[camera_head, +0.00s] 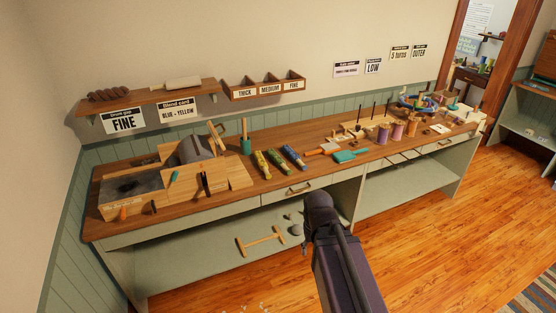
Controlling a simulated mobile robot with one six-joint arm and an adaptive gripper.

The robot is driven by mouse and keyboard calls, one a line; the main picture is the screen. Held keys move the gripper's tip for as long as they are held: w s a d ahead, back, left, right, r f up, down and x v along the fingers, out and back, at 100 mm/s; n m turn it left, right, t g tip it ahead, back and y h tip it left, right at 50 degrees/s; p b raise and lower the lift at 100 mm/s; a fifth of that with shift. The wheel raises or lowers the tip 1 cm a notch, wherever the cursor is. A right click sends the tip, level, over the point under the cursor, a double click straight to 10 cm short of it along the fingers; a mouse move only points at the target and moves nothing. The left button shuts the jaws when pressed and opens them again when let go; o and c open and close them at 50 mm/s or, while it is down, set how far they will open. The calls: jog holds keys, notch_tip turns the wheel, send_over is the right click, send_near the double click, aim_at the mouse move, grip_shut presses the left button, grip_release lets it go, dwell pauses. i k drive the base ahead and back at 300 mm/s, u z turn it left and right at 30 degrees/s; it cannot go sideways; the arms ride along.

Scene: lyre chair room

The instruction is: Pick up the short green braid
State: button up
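Three small coloured pieces lie side by side on the wooden workbench (330,171): a yellow-green one (261,165), a green-and-yellow one (277,161) and a blue one (294,157). They are too small to tell whether any is a braid, or which is the short green one. A brown braided thing (110,96) lies on the upper left wall shelf. My dark arm rises in the lower middle, in front of the bench. I cannot make out any fingers of my gripper.
A wooden tool station (225,178) fills the bench's left end. A green cup (245,145) stands behind the pieces; a teal paddle (350,156) and spools (383,134) lie rightward. Labelled bins (265,89) hang above. Wooden floor (440,240) is open at right.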

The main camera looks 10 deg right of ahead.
aim_at(278, 160)
jog(key=u, duration=0.05)
jog(key=i, duration=0.9)
jog(key=z, duration=0.05)
